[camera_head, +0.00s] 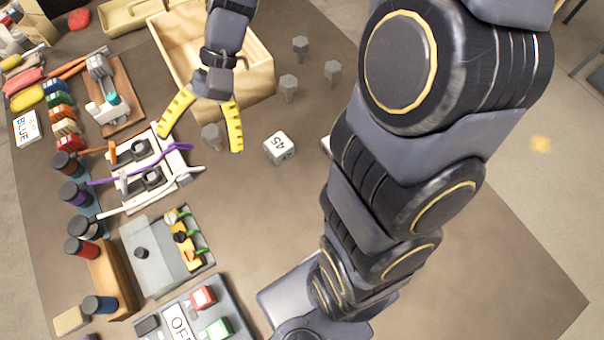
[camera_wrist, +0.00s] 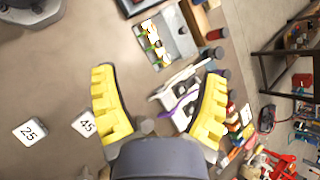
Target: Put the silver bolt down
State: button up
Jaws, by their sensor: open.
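My gripper (camera_head: 203,123) has its yellow fingers spread wide over the table, in front of the wooden tray; the wrist view shows both fingers (camera_wrist: 160,105) apart. A grey-silver bolt (camera_head: 211,136) stands on the table, head up, between and slightly below the fingertips in the head view. It seems untouched by either finger. In the wrist view a grey bolt head (camera_wrist: 147,127) shows just beyond the palm, partly hidden by it. More grey bolts (camera_head: 288,86) stand to the right of the tray; I cannot tell them apart by colour.
A white block marked 45 (camera_head: 280,147) lies just right of the gripper. The wooden tray (camera_head: 262,83) is behind it. A white fixture with purple and white cables (camera_head: 148,172) is close on the left. The table's front middle (camera_head: 260,220) is clear.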

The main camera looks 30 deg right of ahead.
jog(key=s+d+r+n+h, duration=0.2)
jog(key=s+n+h, duration=0.1)
jog(key=s, duration=0.5)
jog(key=shift+d+r+n+t+h, duration=0.2)
jog(key=shift+d+n+t+h, duration=0.15)
jog(key=shift+h, duration=0.25)
jog(key=shift+o, duration=0.8)
jog(key=s+d+n+t+h, duration=0.1)
jog(key=s+d+n+h, duration=0.1)
jog(key=s, duration=0.4)
jog(key=d+h, duration=0.1)
jog(key=d, duration=0.1)
jog(key=shift+d+r, duration=0.3)
jog(key=shift+t, duration=0.25)
